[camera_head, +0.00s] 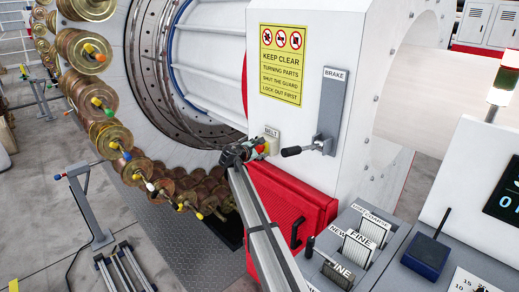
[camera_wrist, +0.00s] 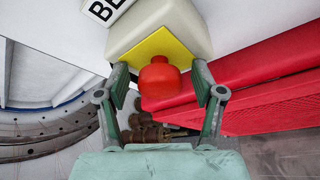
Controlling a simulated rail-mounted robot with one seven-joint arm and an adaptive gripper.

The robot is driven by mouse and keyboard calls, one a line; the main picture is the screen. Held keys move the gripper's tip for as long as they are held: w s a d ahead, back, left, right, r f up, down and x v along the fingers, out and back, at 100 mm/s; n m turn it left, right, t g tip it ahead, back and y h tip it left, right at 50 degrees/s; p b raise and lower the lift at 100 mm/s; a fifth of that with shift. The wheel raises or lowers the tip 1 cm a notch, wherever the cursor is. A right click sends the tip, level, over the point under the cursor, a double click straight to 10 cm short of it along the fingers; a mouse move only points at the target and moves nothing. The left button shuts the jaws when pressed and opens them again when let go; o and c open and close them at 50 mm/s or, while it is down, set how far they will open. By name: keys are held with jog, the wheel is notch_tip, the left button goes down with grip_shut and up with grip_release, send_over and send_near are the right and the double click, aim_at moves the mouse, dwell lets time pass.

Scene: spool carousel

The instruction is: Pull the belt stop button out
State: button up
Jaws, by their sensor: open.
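The belt stop button (camera_wrist: 160,80) is a red knob on a yellow plate (camera_wrist: 158,48), which is fixed to a cream box (camera_wrist: 160,20). A partly cut-off label (camera_wrist: 104,10) stands beside the box in the wrist view. In the head view the box (camera_head: 272,133) sits under the BELT label, with the button (camera_head: 265,149) mostly behind my gripper (camera_head: 244,151). My gripper (camera_wrist: 161,85) is open in the wrist view, one finger on each side of the button. Gaps show between the fingers and the red knob.
The BRAKE lever (camera_head: 300,150) with its black handle is just right of the button. A red guard (camera_head: 290,207) lies below it. A ring of spools (camera_head: 105,140) hangs at left. A control console (camera_head: 360,240) stands at lower right.

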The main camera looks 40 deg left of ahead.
grip_shut()
jog(key=shift+s+f+b, duration=0.15)
jog(key=shift+s+b, duration=0.5)
jog(key=shift+b, duration=0.15)
jog(key=shift+s, duration=0.15)
grip_release()
jog(key=shift+a, duration=0.1)
jog(key=shift+s+r, duration=0.15)
jog(key=shift+r, duration=0.05)
jog(key=v, duration=1.2)
